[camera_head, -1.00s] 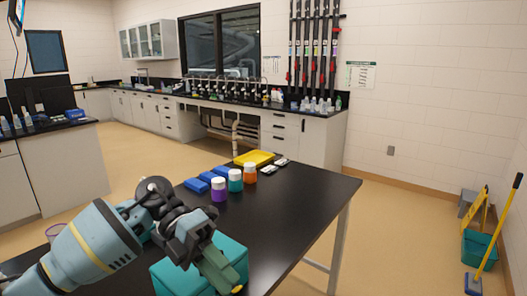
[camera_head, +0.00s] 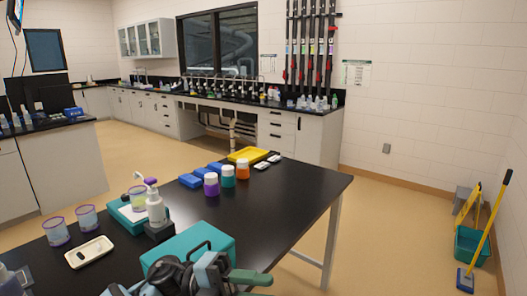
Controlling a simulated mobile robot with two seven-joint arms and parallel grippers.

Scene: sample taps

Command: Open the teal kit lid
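The teal kit (camera_head: 212,236) stands at the near edge of the black table, and its lid looks shut. A dark arched handle (camera_head: 197,247) shows on it. The dark wrist hides the kit's lower front. My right gripper is not in view.
On the black table (camera_head: 290,200) are a pump bottle (camera_head: 156,208), purple-rimmed cups (camera_head: 87,217), a pale tray (camera_head: 90,252), purple, teal and orange jars (camera_head: 228,177), blue boxes (camera_head: 190,181) and a yellow tray (camera_head: 249,155). The table's right part is clear.

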